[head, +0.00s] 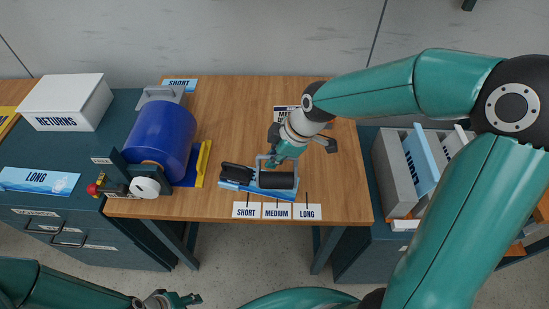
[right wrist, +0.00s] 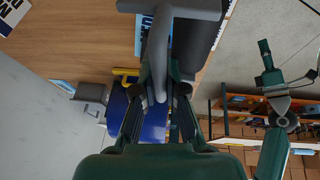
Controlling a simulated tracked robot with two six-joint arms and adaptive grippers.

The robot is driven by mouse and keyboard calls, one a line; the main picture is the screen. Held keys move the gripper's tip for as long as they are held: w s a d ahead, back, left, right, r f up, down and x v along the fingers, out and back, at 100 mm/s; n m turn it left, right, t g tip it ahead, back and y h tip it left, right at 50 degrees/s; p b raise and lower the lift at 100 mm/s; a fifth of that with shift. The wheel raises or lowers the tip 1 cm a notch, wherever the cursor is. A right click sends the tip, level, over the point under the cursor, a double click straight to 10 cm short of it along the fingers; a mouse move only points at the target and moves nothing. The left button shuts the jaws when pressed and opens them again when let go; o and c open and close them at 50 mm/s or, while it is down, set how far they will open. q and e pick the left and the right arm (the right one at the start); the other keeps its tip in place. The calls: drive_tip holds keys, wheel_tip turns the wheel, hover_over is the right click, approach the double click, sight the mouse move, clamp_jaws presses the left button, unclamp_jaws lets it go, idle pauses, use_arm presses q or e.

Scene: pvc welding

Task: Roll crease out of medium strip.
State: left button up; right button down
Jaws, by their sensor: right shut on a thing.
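A blue strip (head: 256,190) lies flat near the front middle of the wooden table, partly covered by a roller tool with a black roller (head: 277,180). My right gripper (head: 272,160) is shut on the tool's grey handle, just behind the strip. In the right wrist view, the grey handle (right wrist: 158,55) sits between my dark fingers, with the blue strip (right wrist: 143,38) beyond it. The roller seems to rest on the strip; contact and any crease cannot be made out. My left gripper (head: 180,299) is low at the left, away from the table, its opening unclear.
A dark block (head: 236,172) sits at the strip's left end. SHORT, MEDIUM and LONG cards (head: 276,211) line the front edge. A big blue roll (head: 160,140) stands on the left, beside a yellow-edged piece (head: 203,163). The table's back middle (head: 235,110) is clear.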

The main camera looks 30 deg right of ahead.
drive_tip(key=shift+r+p, duration=0.35)
drive_tip(key=shift+r, duration=0.55)
